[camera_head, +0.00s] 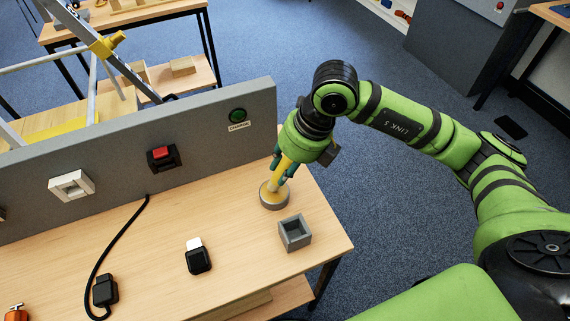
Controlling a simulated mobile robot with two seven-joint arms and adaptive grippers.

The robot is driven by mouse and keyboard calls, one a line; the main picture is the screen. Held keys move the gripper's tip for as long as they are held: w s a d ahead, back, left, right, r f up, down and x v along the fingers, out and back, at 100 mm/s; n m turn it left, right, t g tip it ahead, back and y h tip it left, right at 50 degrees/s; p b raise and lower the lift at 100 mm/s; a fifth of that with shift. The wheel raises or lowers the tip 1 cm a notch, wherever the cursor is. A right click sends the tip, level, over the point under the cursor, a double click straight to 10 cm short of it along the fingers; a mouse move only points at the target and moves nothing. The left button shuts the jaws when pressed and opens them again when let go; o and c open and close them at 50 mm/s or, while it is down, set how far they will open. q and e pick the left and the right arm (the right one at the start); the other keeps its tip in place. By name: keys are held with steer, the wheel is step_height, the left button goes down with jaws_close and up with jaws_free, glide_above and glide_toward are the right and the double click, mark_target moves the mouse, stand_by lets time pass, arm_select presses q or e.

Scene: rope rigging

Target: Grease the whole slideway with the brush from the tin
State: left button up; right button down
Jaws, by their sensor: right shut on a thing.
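My right gripper (286,167) is shut on the yellow handle of the brush (282,171), near the right end of the bench. The brush points down, and its lower end is at the round grey tin (268,204), which shows yellowish contents. I cannot tell how deep the bristles sit in it. I cannot make out a slideway for certain in this view. My left gripper is not in view.
An open grey square box (294,233) stands just in front of the tin. A black item with a white top (198,257) and a black-cabled plug (105,290) lie on the bench (160,283). A grey upright panel (215,130) runs along its back.

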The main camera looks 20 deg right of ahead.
stand_by(0.3)
steer(key=shift+f+b, duration=0.6)
stand_by(0.5)
steer(key=shift+s+f, duration=0.1)
stand_by(1.5)
steer(key=shift+r+p, duration=2)
steer(key=shift+r, duration=1.65)
